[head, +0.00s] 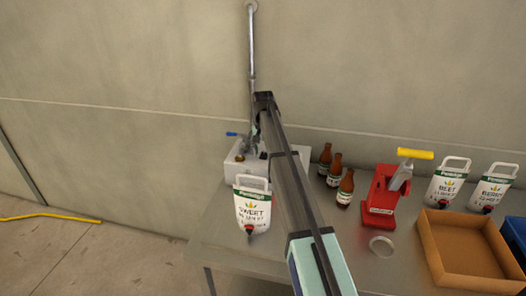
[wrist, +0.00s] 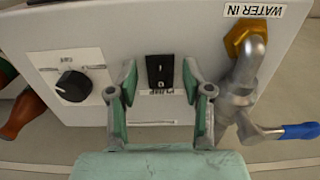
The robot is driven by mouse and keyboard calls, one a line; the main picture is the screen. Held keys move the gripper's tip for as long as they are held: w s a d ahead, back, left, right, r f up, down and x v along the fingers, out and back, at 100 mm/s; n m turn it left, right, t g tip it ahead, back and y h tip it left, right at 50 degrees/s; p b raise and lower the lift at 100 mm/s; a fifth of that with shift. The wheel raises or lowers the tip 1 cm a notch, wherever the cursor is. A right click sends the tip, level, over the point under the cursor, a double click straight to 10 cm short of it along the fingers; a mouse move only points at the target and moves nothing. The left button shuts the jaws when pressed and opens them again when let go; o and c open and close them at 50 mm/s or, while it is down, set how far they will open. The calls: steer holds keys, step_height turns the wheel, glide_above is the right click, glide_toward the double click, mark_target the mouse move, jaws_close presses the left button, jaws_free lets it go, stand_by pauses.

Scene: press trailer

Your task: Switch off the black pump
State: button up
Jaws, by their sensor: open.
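In the wrist view a black rocker switch (wrist: 160,71) sits on the white panel (wrist: 200,35) of a box. The label below it is partly hidden and looks like an upside-down "PUMP". Which way the rocker is tipped I cannot tell. My gripper (wrist: 159,76) is open and empty, its two fingers on either side of the switch. Whether they touch the panel I cannot tell. In the head view the white box (head: 236,150) stands at the back left of the table, and my arm hides part of it and the switch.
A black knob (wrist: 73,86) is left of the switch. A metal valve with a blue handle (wrist: 300,131) is close right of my gripper. In the head view a white pouch (head: 252,207), brown bottles (head: 345,188), a red capper (head: 380,197) and a cardboard tray (head: 470,250) share the table (head: 215,245).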

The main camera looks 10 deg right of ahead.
steer(key=shift+f, duration=0.35)
jaws_close()
steer(key=shift+w+d+r+g+p, duration=0.1)
steer(key=shift+w+r+g+p, duration=0.2)
steer(key=shift+g+p, duration=0.35)
steer(key=shift+w+g+y+p, duration=0.2)
steer(key=shift+g+y+p, duration=0.3)
steer(key=shift+g+p, duration=0.05)
steer(key=shift+s+f, duration=0.15)
